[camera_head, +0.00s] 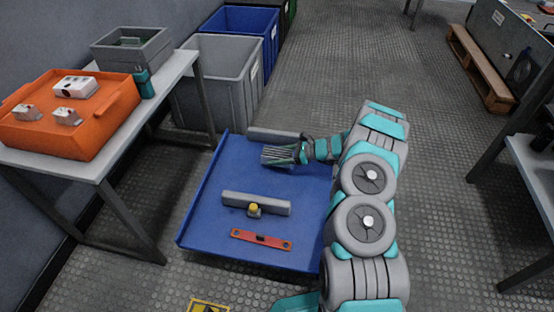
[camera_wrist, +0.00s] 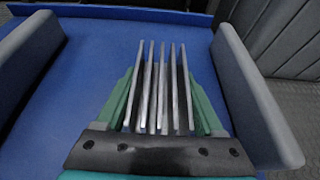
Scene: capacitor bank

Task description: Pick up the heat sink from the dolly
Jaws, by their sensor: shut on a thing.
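The heat sink (camera_head: 277,155) is a grey finned block at the back part of the blue dolly (camera_head: 208,225). In the wrist view the heat sink (camera_wrist: 160,90) shows several upright metal fins between the green fingers. My gripper (camera_head: 288,154) is shut on it, with one finger on each side; it also shows in the wrist view (camera_wrist: 162,100). The dolly's blue deck (camera_wrist: 95,75) lies beneath. I cannot tell whether the heat sink touches the deck. Its underside is hidden.
Grey bars (camera_head: 272,134) and (camera_head: 240,199) lie on the dolly on either side of the heat sink. A yellow-topped part (camera_head: 254,210) and a red level (camera_head: 261,240) are nearer. A table with an orange case (camera_head: 70,125) stands left. Bins (camera_head: 215,85) stand behind.

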